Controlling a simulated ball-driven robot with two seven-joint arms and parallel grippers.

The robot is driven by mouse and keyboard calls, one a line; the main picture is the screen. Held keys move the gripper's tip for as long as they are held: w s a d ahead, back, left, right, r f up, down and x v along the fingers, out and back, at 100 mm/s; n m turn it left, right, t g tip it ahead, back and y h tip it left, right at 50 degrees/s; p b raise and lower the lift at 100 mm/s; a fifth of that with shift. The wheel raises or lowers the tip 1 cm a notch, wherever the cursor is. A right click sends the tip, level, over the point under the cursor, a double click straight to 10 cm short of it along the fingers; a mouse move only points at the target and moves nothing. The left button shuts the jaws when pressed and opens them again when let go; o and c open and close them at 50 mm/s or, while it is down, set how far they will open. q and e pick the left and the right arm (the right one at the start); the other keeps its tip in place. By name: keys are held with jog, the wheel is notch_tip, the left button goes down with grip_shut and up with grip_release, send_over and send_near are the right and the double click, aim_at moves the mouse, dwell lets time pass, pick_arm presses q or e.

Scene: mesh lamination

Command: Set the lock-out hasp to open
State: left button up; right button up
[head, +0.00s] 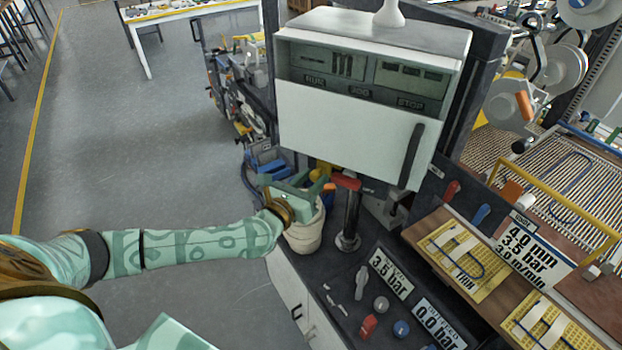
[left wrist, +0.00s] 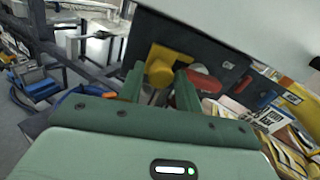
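The yellow part that looks like the lock-out hasp (left wrist: 160,68) sits on a dark panel in the left wrist view, with a flat plate and a rounded front end. In the head view a small yellow piece (head: 323,168) shows under the white cabinet, partly covered. My left gripper (head: 312,184) is beside it, above a white tub. In the left wrist view its two green fingers (left wrist: 160,88) are apart, and the rounded yellow end shows between or just beyond their tips. I cannot tell whether they touch it. My right gripper is out of view.
A red-handled lever (head: 346,182) on a dark post stands close to the right of my left gripper. The white cabinet (head: 345,130) hangs just above. The white tub (head: 304,235) is below. Switches and pressure signs (head: 391,273) are on the dark console.

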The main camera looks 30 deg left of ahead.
pick_arm(q)
grip_shut()
jog(key=a+b, duration=0.1)
jog(key=a, duration=0.2)
jog(key=shift+a, duration=0.1)
grip_release()
jog(key=shift+a, duration=0.2)
jog(key=shift+s+d, duration=0.1)
